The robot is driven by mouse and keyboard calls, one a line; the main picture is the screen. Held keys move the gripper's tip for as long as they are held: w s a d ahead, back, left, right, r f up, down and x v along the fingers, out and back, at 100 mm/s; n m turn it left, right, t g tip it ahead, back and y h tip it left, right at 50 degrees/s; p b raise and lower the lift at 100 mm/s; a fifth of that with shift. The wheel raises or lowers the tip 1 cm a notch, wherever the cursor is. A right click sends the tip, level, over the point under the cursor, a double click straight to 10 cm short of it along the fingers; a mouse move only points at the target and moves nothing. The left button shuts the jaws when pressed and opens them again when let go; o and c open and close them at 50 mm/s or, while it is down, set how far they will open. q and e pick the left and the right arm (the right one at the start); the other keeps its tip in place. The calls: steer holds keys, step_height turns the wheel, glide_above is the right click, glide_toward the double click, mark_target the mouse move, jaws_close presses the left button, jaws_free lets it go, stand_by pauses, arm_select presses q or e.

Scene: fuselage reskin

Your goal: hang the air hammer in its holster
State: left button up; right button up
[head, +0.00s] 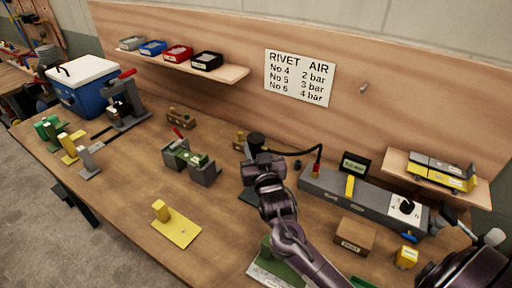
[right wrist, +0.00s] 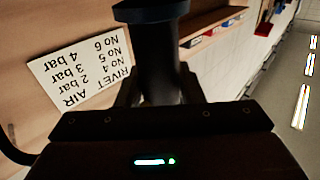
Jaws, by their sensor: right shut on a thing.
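My right gripper (head: 258,157) is over the middle of the bench, shut on a dark cylindrical tool that I take to be the air hammer (head: 256,139). A black hose runs from beside the tool to the right, towards a red fitting on a long grey unit. In the right wrist view, the black shaft of the air hammer (right wrist: 157,60) stands between the fingers, with a wider dark blue end at the top. Its lower part is hidden by the gripper. I cannot make out the holster for certain. My left gripper is not in view.
The grey unit (head: 332,187) with a yellow strap lies right of my gripper. Bare bench lies between the plate and fixture.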

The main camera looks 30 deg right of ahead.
stand_by(0.4)
steer(key=o, duration=1.1)
steer(key=shift+o, duration=0.2)
steer(key=shift+f, duration=0.2)
steer(key=b+v, duration=0.2)
steer(key=v, duration=0.5)
steer(key=shift+s, duration=0.4)
